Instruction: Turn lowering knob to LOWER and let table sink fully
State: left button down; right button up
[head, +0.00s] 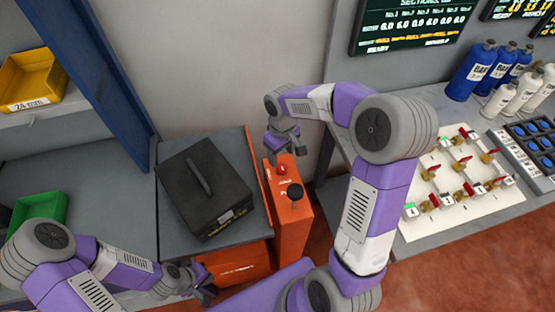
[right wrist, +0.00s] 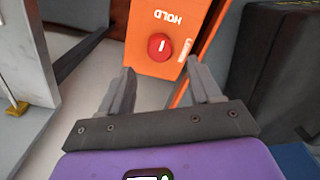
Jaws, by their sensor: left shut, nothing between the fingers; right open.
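The red lowering knob (head: 282,168) sits on an orange control post (head: 292,222). In the right wrist view the knob (right wrist: 160,46) is round with a white mark, below the upside-down word HOLD. My right gripper (head: 287,148) hangs just behind the knob; its open fingers (right wrist: 160,70) point towards it, apart from it, with nothing between them. The table (head: 172,243) has a grey top and orange parts below; a black case with a handle (head: 208,185) rests on it. My left gripper (head: 203,287) is shut and empty near the table's front edge.
A bench (head: 385,165) at the right carries a valve board (head: 465,185) and bottles. Shelves with a yellow bin (head: 30,78) and a green bin (head: 40,208) stand left.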

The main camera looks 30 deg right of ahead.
aim_at(282, 166)
notch_tip(282, 166, down, 6)
jog(key=shift+s+r+b, duration=0.1)
jog(key=shift+s+b, duration=0.05)
jog(key=shift+b, duration=0.2)
jog(key=c, duration=1)
